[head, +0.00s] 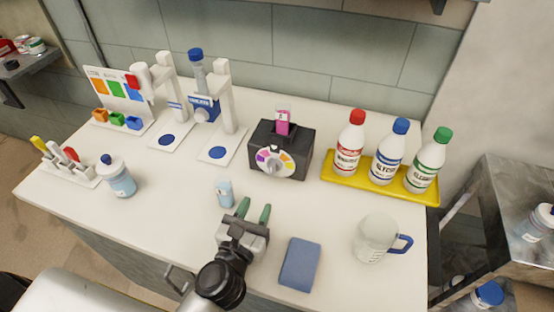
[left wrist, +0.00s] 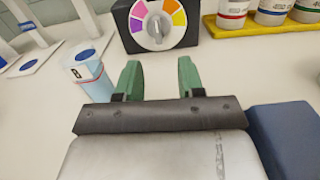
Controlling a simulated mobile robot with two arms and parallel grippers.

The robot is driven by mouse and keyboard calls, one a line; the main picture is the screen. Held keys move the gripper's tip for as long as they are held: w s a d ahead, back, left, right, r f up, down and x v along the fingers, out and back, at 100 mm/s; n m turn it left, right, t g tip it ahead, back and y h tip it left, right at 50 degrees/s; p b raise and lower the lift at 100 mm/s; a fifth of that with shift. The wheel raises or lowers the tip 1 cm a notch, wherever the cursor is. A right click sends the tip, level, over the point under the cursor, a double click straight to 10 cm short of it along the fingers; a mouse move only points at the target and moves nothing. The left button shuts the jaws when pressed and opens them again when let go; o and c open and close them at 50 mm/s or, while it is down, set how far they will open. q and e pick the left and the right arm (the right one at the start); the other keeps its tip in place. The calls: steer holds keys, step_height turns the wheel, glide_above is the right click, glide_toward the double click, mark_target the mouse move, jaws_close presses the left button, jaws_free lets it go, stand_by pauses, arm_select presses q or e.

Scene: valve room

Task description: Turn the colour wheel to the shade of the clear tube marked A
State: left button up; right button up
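The colour wheel (head: 278,164) is a round dial with coloured segments and a grey centre knob, on the front of a black box (head: 298,150). It also shows at the top of the left wrist view (left wrist: 139,12). A tube with pink contents (head: 283,124) stands in the top of the box; its label is too small to read. A pale blue tube (head: 224,194) stands on the table, and its mark looks like B in the left wrist view (left wrist: 93,78). My left gripper (head: 254,211) is open and empty, in front of the wheel and right of the blue tube. My right gripper is out of view.
A yellow tray (head: 332,182) with three capped bottles stands right of the box. A blue block (head: 300,264) and a mug (head: 375,239) are at the front right. Two white stands (head: 226,108) and a bottle (head: 118,178) are left. Table between gripper and wheel is clear.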

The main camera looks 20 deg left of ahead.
mark_target(271, 171)
arm_select(q)
steer(key=shift+w+a+f+n, duration=0.1)
steer(key=shift+w+n, duration=0.05)
steer(key=shift+n, duration=0.15)
steer(key=shift+w, duration=0.1)
steer(key=w, duration=0.1)
steer(key=w+p, duration=0.1)
steer(key=w, duration=0.2)
steer(key=shift+w+r+p, duration=0.15)
steer(key=shift+r+p, duration=0.15)
steer(key=w, duration=0.4)
steer(key=shift+f, duration=0.2)
steer(key=shift+w, duration=0.7)
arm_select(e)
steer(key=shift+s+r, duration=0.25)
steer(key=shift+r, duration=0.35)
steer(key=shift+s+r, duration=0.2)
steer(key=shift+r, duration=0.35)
arm_select(q)
steer(key=shift+p, duration=0.3)
jaws_close()
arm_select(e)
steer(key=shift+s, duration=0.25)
